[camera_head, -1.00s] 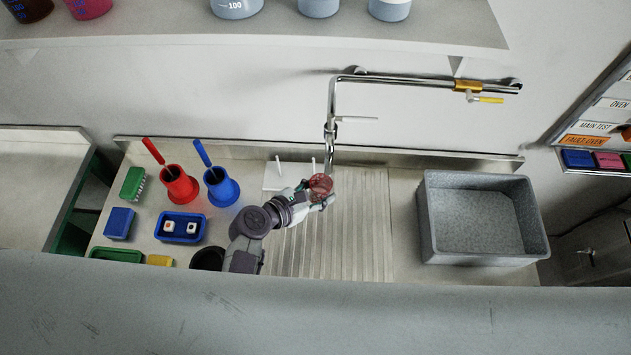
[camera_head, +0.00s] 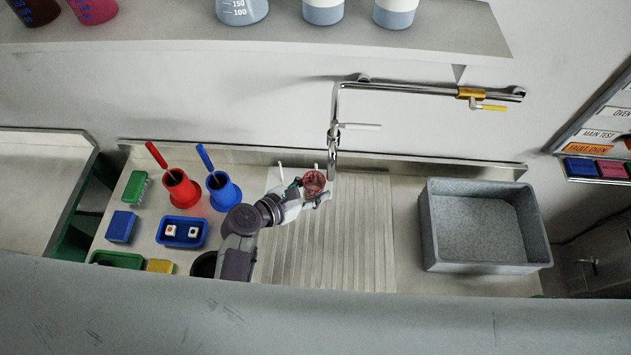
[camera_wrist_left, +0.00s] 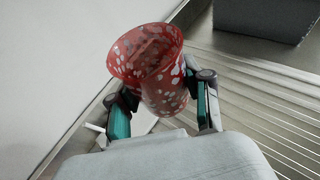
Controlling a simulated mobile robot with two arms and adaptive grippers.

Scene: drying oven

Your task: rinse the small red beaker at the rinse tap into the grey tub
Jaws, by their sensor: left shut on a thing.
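The small red beaker (camera_head: 313,183) is in my left gripper (camera_head: 308,195), above the ribbed drainboard. In the left wrist view the beaker (camera_wrist_left: 150,72) is translucent red with pale spots. Its open mouth shows, and my left gripper's green-padded fingers (camera_wrist_left: 160,108) close on its two sides. The rinse tap (camera_head: 333,135) has a chrome spout that comes down just right of the beaker; they look apart. The grey tub (camera_head: 483,266) stands to the right of the drainboard and looks empty. It also shows at the top of the left wrist view (camera_wrist_left: 262,20). My right gripper is not in view.
Red (camera_head: 181,190) and blue (camera_head: 222,192) brush holders, a blue tray (camera_head: 190,243) and sponges stand left of the drainboard (camera_head: 345,250). A pipe with a yellow valve (camera_head: 470,93) runs along the wall. A shelf with glassware hangs above.

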